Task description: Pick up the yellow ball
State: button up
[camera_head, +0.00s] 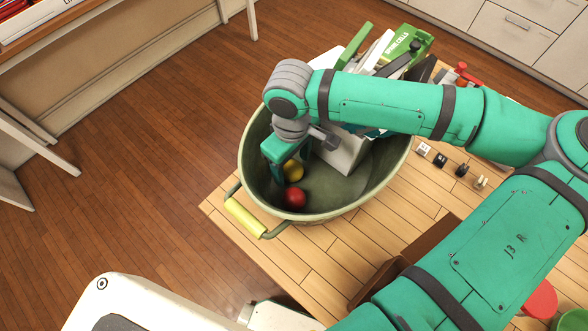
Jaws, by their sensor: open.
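The yellow ball (293,170) lies in a large green oval tub (350,197) with a yellow handle. My gripper (288,168) reaches down into the tub at the ball. It is open, and one finger hides part of the ball's left side. I cannot tell whether the fingers touch the ball or are fully around it. A red ball (295,198) lies just below the yellow one in the picture, near the tub's front wall.
A pale box (346,155) stands in the tub to the right of the balls. The tub is on a wooden table (305,255). Several small items, including a white cube (424,149), sit to its right. A brown tray (430,255) is nearer me.

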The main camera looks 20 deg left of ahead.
aim_at(292, 166)
jog(key=shift+f, duration=0.8)
jog(key=shift+c, duration=0.3)
jog(key=c, duration=1)
jog(key=shift+r, duration=0.15)
notch_tip(292, 166, up, 10)
jog(key=shift+f, duration=0.1)
jog(key=shift+s+r, duration=0.1)
jog(key=shift+r, duration=1.9)
